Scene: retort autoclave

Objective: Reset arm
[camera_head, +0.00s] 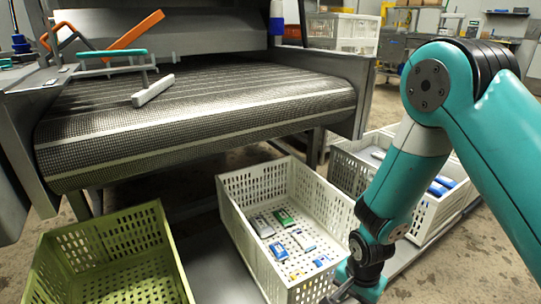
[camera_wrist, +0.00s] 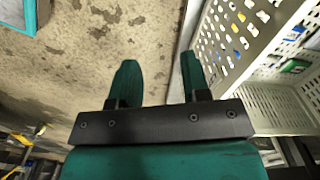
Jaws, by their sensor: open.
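My arm, teal and black, reaches down on the right in the head view. My gripper (camera_wrist: 158,82) shows in the wrist view with its two teal fingers apart and nothing between them. In the head view its fingertips are low in the picture, at the right side of the middle white crate (camera_head: 232,222), and partly cut off by the bottom edge. The wrist view shows the same side: bare stained floor lies under the left finger, and a white perforated crate wall (camera_wrist: 232,70) is just right of the right finger.
The middle crate holds several small packs (camera_head: 284,217). A green crate (camera_head: 60,264) is at the lower left and looks empty. Another white crate (camera_head: 345,163) with blue items stands behind my arm. A mesh conveyor belt (camera_head: 220,97) carries a light bar (camera_head: 153,90) at the back.

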